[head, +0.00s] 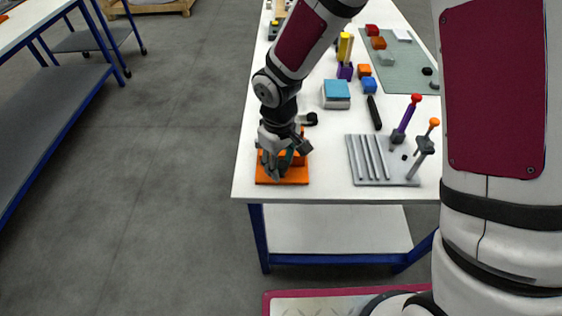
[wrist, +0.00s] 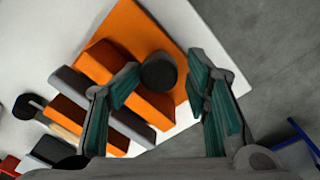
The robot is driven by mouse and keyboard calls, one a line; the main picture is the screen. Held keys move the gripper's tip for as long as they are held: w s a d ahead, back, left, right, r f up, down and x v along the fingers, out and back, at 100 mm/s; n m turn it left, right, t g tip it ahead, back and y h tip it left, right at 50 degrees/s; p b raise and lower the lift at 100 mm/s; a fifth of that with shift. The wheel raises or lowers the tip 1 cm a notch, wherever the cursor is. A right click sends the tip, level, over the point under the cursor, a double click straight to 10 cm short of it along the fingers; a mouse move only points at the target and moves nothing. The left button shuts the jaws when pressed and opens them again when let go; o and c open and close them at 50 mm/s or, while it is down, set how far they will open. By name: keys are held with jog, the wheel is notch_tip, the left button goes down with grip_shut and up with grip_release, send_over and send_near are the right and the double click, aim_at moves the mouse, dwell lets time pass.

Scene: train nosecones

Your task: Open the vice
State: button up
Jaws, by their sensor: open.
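The vice is orange with grey jaw faces and sits on an orange base plate (head: 283,179) at the near left corner of the white table. In the wrist view the vice (wrist: 115,62) shows its orange blocks, grey jaws and a dark round knob (wrist: 159,71). A black handle end (wrist: 28,106) sticks out at the far left of that view. My gripper (head: 280,165) is over the vice and hides much of it in the head view. In the wrist view my gripper (wrist: 165,95) is open, its green-padded fingers on either side below the knob. I cannot tell whether a finger touches the vice.
On the white table (head: 325,185) stand a grey grooved holder (head: 370,160) with upright tools, a blue-topped box (head: 336,94), a black bar (head: 374,112) and several coloured blocks. The table's near edge is close to the vice. Grey floor lies left.

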jog(key=shift+w+r, duration=0.15)
jog(key=shift+a+r+p, duration=0.1)
jog(key=shift+r+p, duration=1.2)
jog(key=shift+r, duration=0.95)
notch_tip(320, 180, up, 11)
jog(key=p, duration=0.4)
jog(key=shift+a, duration=0.2)
jog(key=shift+r, duration=0.15)
notch_tip(320, 180, up, 12)
send_over(281, 163)
jog(key=a, duration=0.1)
jog(key=shift+s, duration=0.35)
